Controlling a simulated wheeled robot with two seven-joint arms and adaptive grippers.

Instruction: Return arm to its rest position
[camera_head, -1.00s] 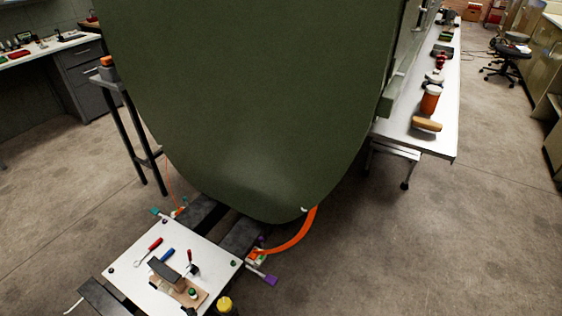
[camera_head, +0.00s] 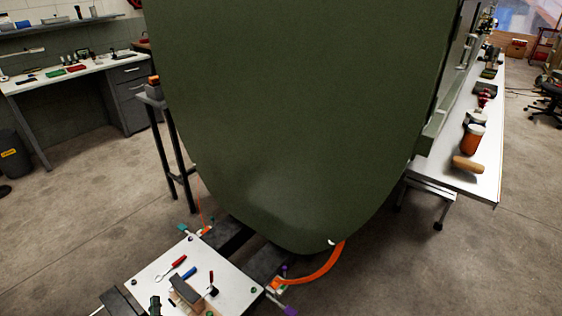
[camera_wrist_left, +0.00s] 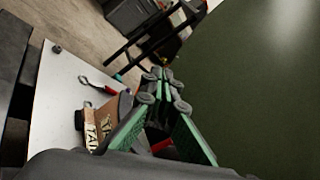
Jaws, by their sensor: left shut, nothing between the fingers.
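My left gripper (camera_wrist_left: 165,76) fills the lower middle of the left wrist view, its green-padded fingers meeting at the tips with nothing held. Most of my left arm is out of frame. My right gripper is in neither view. The large dark green fuselage panel (camera_head: 290,120) stands beyond the cart in the head view and on the right in the wrist view.
A white bench (camera_head: 485,187) stands right, a grey stand (camera_head: 170,150) left. Open floor lies left.

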